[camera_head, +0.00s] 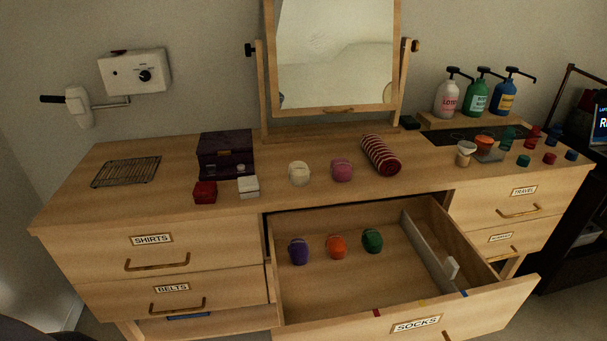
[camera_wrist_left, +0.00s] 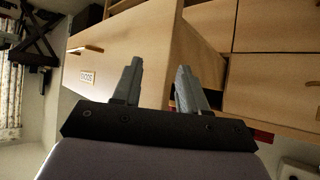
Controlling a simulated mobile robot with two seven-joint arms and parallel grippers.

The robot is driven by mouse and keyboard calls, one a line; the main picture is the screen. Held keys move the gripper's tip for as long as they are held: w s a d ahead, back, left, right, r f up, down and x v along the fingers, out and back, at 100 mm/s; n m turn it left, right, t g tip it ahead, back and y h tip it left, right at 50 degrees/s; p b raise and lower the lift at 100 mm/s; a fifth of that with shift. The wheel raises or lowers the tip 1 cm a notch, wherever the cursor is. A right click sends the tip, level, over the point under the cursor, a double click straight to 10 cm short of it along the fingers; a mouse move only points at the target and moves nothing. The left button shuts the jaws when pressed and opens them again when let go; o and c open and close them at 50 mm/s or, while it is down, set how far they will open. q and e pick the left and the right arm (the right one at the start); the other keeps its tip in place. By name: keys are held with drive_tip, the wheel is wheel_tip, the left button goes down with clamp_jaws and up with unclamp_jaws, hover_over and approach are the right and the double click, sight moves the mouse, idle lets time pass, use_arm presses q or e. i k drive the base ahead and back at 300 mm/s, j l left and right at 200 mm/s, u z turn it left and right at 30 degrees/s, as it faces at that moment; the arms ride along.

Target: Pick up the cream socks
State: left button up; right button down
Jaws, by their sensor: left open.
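The cream socks (camera_head: 299,173) are a rounded cream bundle on the dresser top, left of a pink sock bundle (camera_head: 342,170) and behind the open socks drawer (camera_head: 416,324). My left gripper (camera_wrist_left: 160,80) shows in the left wrist view with its two fingers apart and nothing between them. The open drawer (camera_wrist_left: 150,50) is beyond the fingers there. The cream socks are not in the left wrist view. Neither gripper shows in the head view.
Purple (camera_head: 298,251), orange (camera_head: 337,247) and green (camera_head: 372,241) bundles sit in the drawer. A red box (camera_head: 205,192), a white box (camera_head: 248,187), a dark chest (camera_head: 226,154) and a striped roll (camera_head: 381,156) stand around the cream socks. A mirror (camera_head: 333,60) rises behind.

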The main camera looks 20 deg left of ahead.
sight(298, 175)
drive_tip(key=k+j+z, duration=0.1)
drive_tip(key=j+z, duration=0.35)
drive_tip(key=j, duration=0.3)
drive_tip(key=j+z, duration=0.45)
drive_tip(key=j, duration=0.3)
